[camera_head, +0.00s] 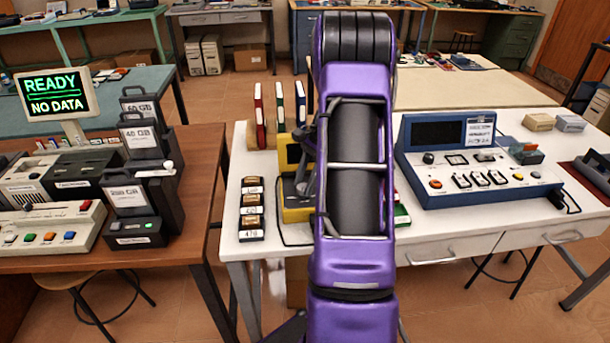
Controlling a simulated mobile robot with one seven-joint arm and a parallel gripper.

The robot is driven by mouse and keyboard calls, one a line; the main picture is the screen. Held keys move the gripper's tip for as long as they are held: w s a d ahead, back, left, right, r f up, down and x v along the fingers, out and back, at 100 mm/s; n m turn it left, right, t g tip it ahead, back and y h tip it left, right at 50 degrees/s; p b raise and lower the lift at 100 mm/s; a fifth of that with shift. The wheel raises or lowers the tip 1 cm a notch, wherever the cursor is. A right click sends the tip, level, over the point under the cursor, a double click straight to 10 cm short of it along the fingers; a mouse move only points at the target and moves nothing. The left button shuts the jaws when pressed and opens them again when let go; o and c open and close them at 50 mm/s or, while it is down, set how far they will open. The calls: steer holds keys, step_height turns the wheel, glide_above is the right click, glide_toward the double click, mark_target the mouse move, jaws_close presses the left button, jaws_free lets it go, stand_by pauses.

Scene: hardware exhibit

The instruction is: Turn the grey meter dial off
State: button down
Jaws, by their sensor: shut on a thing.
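A yellow meter (295,212) stands on the white table, mostly hidden behind my purple arm. Its yellow edge shows to the left of the arm. A small grey part of my gripper (302,172) shows at the arm's left edge, in front of the meter. My gripper is shut at the meter's face; its fingertips and the grey dial are hidden behind the arm, so the dial's setting cannot be seen.
A blue instrument console (470,160) stands right of my arm. Small labelled blocks (251,210) line the table's left side, with upright coloured boards (279,105) behind. A brown desk (190,215) with drives and a READY screen (56,95) is at left.

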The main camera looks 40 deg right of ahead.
steer(key=n+g+p, duration=0.1)
steer(key=n, duration=0.2)
steer(key=n+g+p, duration=0.1)
steer(key=n, duration=0.2)
steer(key=shift+w+r+h+p, duration=0.1)
steer(key=shift+w+h+p, duration=0.1)
steer(key=shift+h+p, duration=0.1)
steer(key=n+g, duration=0.1)
steer(key=n, duration=0.2)
steer(key=n+g+h+p, duration=0.1)
steer(key=n, duration=0.2)
steer(key=shift+w+a, duration=0.1)
steer(key=shift+a, duration=0.05)
steer(key=shift+h, duration=0.3)
steer(key=shift+c, duration=2.1)
jaws_free()
steer(key=p+v, duration=0.1)
steer(key=v, duration=1.6)
steer(key=shift+w+r, duration=0.1)
steer(key=shift+w, duration=0.05)
